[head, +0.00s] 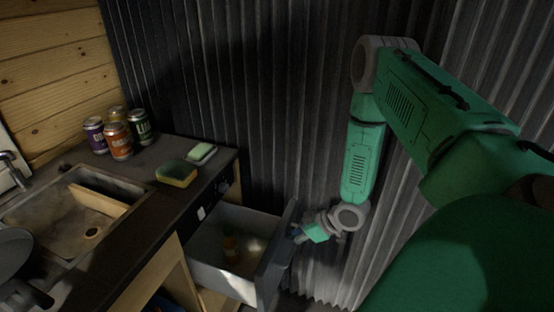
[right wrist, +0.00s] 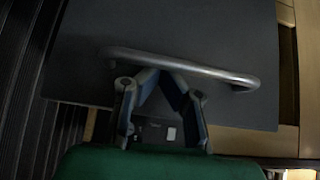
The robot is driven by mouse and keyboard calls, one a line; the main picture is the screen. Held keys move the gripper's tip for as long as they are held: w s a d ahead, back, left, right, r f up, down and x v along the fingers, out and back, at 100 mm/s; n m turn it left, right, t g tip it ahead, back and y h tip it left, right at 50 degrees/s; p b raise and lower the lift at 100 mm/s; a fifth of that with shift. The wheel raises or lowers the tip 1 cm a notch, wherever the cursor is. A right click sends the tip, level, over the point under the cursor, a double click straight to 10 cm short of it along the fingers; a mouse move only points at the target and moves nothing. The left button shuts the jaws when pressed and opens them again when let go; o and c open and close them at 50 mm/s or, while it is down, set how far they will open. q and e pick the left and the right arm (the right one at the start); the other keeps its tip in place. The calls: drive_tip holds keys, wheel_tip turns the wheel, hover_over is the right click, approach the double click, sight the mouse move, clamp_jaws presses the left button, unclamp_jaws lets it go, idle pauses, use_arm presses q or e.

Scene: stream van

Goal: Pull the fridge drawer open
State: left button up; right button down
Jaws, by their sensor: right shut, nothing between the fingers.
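The fridge drawer (head: 223,243) stands pulled out from under the counter, with its inside in view. In the right wrist view the drawer's dark front panel (right wrist: 200,30) carries a metal bar handle (right wrist: 215,72). My right gripper (head: 298,234) is at the outer side of the drawer front. In the right wrist view its fingers (right wrist: 160,82) come together right at the bar, shut with nothing between them. Whether they touch the bar is unclear.
The counter holds several cans (head: 118,140), a yellow-green sponge (head: 177,173) and a pale green item (head: 201,153). A sink (head: 50,218) is at left, with a dark rounded object (head: 12,255) at its near side. A corrugated wall (head: 270,90) stands close behind the drawer and my right arm.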

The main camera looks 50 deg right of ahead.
drive_tip(key=s+d+p, duration=0.2)
drive_tip(key=s+d, duration=0.3)
drive_tip(key=s, duration=0.6)
drive_tip(key=shift+d+f, duration=0.1)
drive_tip(key=shift+d, duration=0.05)
